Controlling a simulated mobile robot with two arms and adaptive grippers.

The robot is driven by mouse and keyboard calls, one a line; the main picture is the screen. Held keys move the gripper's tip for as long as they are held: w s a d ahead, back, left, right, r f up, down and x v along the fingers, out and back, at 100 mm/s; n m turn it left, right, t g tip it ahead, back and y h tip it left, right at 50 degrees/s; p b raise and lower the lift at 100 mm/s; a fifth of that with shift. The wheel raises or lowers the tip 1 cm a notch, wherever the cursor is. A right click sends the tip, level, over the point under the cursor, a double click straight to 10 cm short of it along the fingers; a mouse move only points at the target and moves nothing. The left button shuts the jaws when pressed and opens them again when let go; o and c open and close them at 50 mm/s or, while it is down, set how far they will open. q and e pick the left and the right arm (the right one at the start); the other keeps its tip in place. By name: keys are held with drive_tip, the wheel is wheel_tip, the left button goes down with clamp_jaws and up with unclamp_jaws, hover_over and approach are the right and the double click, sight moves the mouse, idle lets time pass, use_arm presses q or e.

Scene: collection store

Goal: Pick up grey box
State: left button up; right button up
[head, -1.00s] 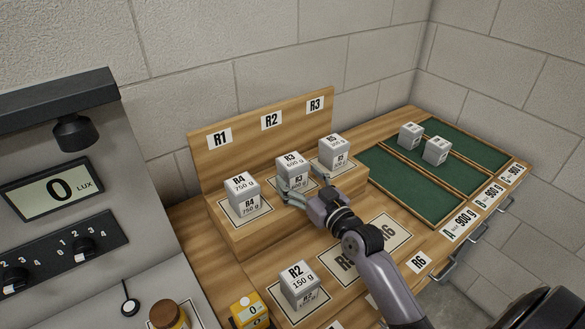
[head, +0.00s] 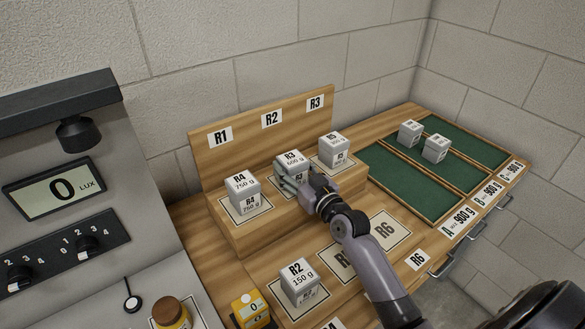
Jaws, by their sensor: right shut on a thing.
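Several grey boxes with printed labels stand on the wooden rack. The grey box R3 (head: 290,158), marked 600 g, is on the upper step, in the middle. My right gripper (head: 291,174) is shut on it from the front, and its fingers hide part of the box's lower half. I cannot tell whether the box is clear of the step. The grey box R4 (head: 243,190), marked 750 g, stands to its left, and another grey box (head: 333,148) stands to its right. The grey box R2 (head: 298,282), marked 150 g, is on the lower level. My left gripper is not in view.
A backboard (head: 260,135) rises behind the step. A lux meter (head: 55,190) stands at the left, near a yellow device (head: 250,309) and a brown jar (head: 171,313).

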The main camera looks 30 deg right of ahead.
sight(293, 159)
clamp_jaws()
wheel_tip(293, 159, up, 20)
drive_tip(key=shift+p, duration=0.3)
idle(0.8)
